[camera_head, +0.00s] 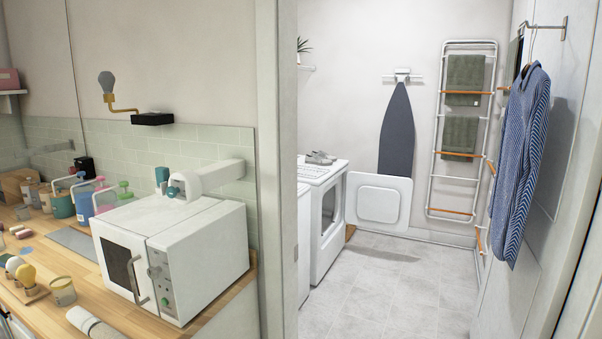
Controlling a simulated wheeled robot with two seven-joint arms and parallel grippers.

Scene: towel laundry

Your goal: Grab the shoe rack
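No thing in view is plainly a shoe rack. A pair of grey shoes (320,158) rests on top of a white front-loading machine (328,215) in the back room. A pale, ribbed flat piece (312,171) lies on the machine top in front of the shoes; it is too small to tell whether it is a rack. Neither of my grippers is in view.
A counter (125,312) with a white microwave (175,255) stands at left, beside the door frame (276,170). The machine's door (380,203) hangs open. A towel ladder (455,184) and blue shirt (522,165) are right. The tiled floor (385,290) is clear.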

